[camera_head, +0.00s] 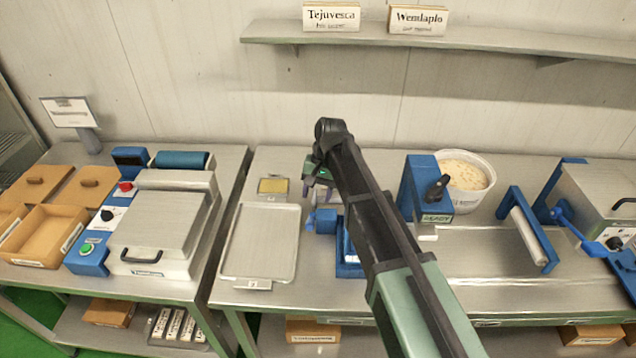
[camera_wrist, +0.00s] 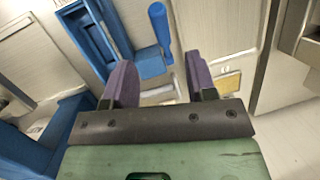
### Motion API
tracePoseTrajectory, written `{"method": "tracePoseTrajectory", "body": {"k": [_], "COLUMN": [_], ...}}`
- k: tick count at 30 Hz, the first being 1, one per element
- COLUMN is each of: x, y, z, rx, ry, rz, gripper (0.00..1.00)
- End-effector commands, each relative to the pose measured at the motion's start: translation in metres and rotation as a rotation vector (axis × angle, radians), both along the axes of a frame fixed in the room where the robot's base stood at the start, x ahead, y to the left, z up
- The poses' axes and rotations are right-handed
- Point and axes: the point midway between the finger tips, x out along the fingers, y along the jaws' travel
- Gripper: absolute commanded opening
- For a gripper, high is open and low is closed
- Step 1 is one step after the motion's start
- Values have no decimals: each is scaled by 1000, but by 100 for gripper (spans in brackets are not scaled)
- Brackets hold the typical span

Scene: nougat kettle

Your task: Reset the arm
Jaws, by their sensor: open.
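My gripper (camera_wrist: 158,82) is open in the wrist view, its two purple fingers spread apart with nothing between them. In the head view, my dark and green arm reaches up from the bottom right over the middle table, and my gripper (camera_head: 312,188) is partly hidden below its far end. Beyond the fingers in the wrist view is a blue device with a round blue handle (camera_wrist: 158,24). The same blue device (camera_head: 322,222) stands in the head view, partly hidden behind my arm.
A shallow metal tray (camera_head: 262,207) lies left of my arm, with a small yellow-topped item (camera_head: 272,186) behind it. A white tub (camera_head: 468,178) and a blue stand (camera_head: 420,190) are to the right. A roller (camera_head: 529,238) stands farther right. A wall shelf (camera_head: 480,40) spans the back.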

Motion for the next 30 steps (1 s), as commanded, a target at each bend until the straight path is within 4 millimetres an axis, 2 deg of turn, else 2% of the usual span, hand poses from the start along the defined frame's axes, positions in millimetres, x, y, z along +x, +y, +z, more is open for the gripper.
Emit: {"method": "tracePoseTrajectory", "body": {"k": [5,7,8,12,15,18,21,30], "x": [0,-27,-40,-108,-152,-177,-177,-175], "y": [-1,-20,-35,-127,-182,-216,-233,-233], "z": [-1,-5,-11,-43,-63,-75,-80,-76], "rx": [7,-4,-14,-82,-133,-162,-165,-164], "ry": [-18,-83,-109,-206,-241,-243,-239,-238], "rz": [41,129,152,198,173,112,71,67], "gripper": [52,52,52,52,52,52,52,52]}}
